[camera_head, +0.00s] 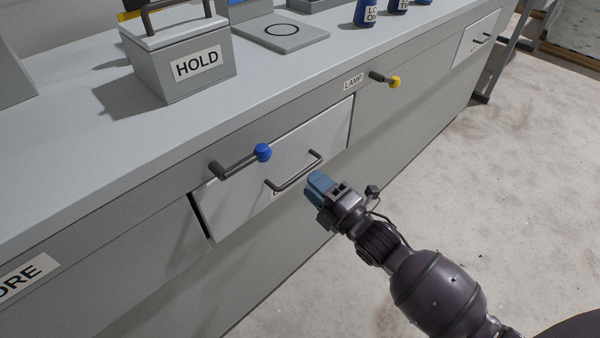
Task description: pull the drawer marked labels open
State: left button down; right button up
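A pale drawer front (235,196) is set in the grey counter, with a dark gap along its left edge. It has a dark bar handle (297,178). A small label below the handle is mostly hidden and I cannot read it. My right gripper (318,184), with blue fingers, is just right of and below the handle's right end and looks apart from it. The fingers are seen from behind and look close together, and I cannot tell whether they are open or shut. My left gripper is not in view.
A lever with a blue knob (263,152) sticks out above the drawer. A yellow-knobbed lever (395,82) is beside the LAMP label. Another handled drawer (470,45) is at the far right. A HOLD box (150,72) stands on the counter.

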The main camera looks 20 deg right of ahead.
aim_at(302, 172)
jog(key=shift+b+x, duration=0.35)
jog(key=shift+x, duration=1.8)
grip_shut()
